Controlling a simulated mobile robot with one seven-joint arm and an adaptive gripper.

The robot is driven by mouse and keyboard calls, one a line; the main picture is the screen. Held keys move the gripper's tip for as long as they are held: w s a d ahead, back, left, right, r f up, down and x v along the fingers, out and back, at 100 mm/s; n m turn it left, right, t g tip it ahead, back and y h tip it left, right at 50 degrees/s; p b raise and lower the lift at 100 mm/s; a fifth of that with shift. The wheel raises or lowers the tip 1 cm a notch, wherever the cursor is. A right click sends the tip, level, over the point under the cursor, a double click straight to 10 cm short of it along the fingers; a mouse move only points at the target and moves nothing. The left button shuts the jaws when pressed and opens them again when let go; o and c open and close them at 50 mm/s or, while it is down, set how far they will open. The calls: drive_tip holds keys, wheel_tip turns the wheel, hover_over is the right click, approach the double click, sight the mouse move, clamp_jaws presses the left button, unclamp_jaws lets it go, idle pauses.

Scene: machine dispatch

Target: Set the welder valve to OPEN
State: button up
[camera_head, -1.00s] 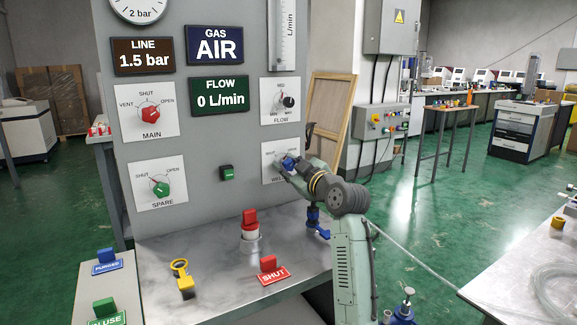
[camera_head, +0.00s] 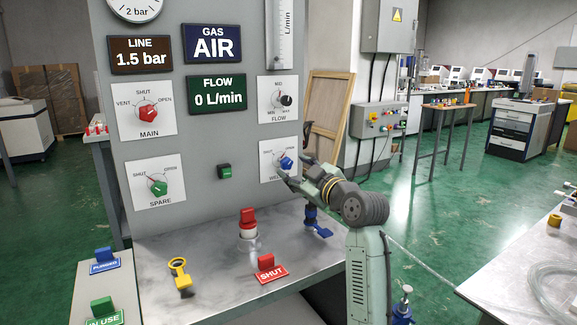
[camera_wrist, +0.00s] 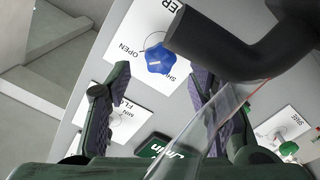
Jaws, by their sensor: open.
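The welder valve is a blue knob (camera_head: 287,163) on a white plate at the lower right of the grey panel. In the wrist view the two fingers of my gripper (camera_wrist: 160,78) are spread and empty, with the knob beyond the tips.
A red MAIN knob (camera_head: 148,112), a green SPARE knob (camera_head: 159,187) and a FLOW knob (camera_head: 286,100) are on the same panel. A dark curved pipe (camera_wrist: 225,40) passes close to the right finger. The bench below holds a red-capped fitting (camera_head: 248,224) and a red SHUT tag (camera_head: 267,268).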

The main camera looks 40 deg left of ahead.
drive_tip(key=v, duration=0.6)
drive_tip(key=shift+s+d, duration=0.15)
drive_tip(key=shift+d, duration=0.05)
